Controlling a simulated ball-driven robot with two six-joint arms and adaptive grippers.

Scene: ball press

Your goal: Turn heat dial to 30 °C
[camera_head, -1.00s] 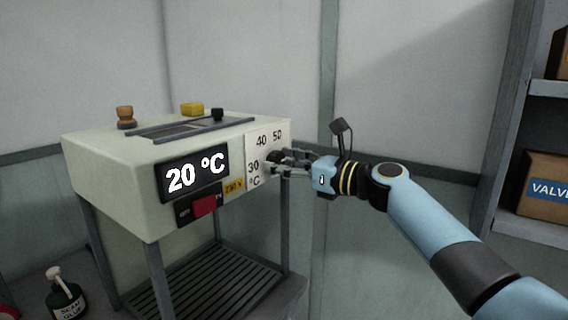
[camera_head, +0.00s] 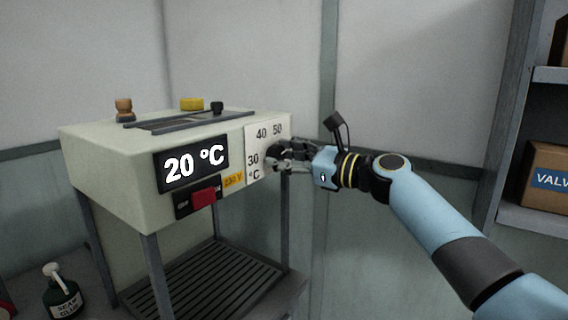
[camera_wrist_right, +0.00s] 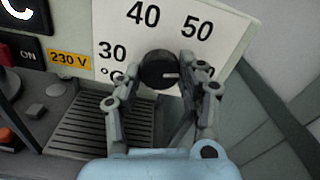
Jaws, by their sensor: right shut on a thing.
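The heat dial is a dark round knob (camera_wrist_right: 159,70) on a white scale plate (camera_head: 266,134) marked 30, 40 and 50 °C. In the right wrist view its pale pointer line points to the right, below the 50 and away from the 30. My right gripper (camera_head: 283,156) is shut on the dial, with one finger on each side of it in the right wrist view (camera_wrist_right: 161,78). The gripper partly hides the dial in the head view. The display (camera_head: 193,163) on the machine reads 20 °C. My left gripper is not in view.
The pale machine (camera_head: 110,180) stands on legs above a slatted grate (camera_head: 205,283). A red switch (camera_head: 205,197) and a yellow 230 V label (camera_head: 233,181) are beside the plate. A glue bottle (camera_head: 62,292) stands lower left. Shelves with a box (camera_head: 548,178) are at right.

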